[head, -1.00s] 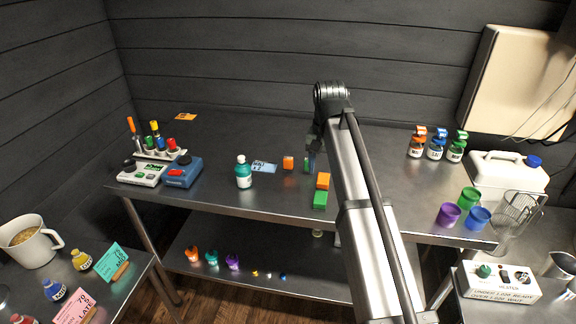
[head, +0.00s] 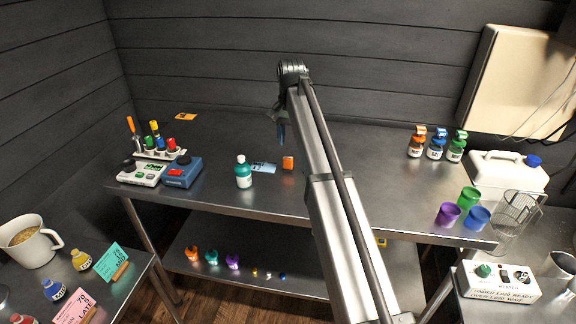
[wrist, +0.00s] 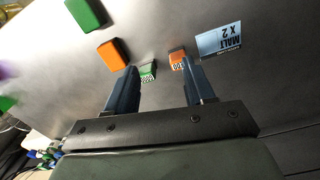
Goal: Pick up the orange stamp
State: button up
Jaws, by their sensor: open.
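The orange stamp (head: 288,163), a small block, stands on the steel table right of the malt card. In the wrist view the orange stamp (wrist: 177,57) has a pale printed face and lies just beyond my right-hand finger, partly between the fingers. My gripper (wrist: 160,66) is open and empty. In the head view my gripper (head: 281,138) is above the table, apart from the stamp. A green stamp (wrist: 148,71) with a printed face shows near the left-hand finger; my arm hides it in the head view.
A plain orange block (wrist: 113,54) and a green block (wrist: 86,12) lie left of the stamps in the wrist view. The blue malt card (wrist: 220,40) lies to the right. A teal bottle (head: 243,172) stands left of the card. The table behind is largely clear.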

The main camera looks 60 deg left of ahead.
aim_at(288, 158)
jog(key=w+a+m, duration=0.2)
jog(key=a+m, duration=0.3)
jog(key=m, duration=1.1)
jog(key=f, duration=1.2)
jog(key=shift+d+f, duration=0.2)
jog(key=shift+f, duration=0.2)
grip_shut()
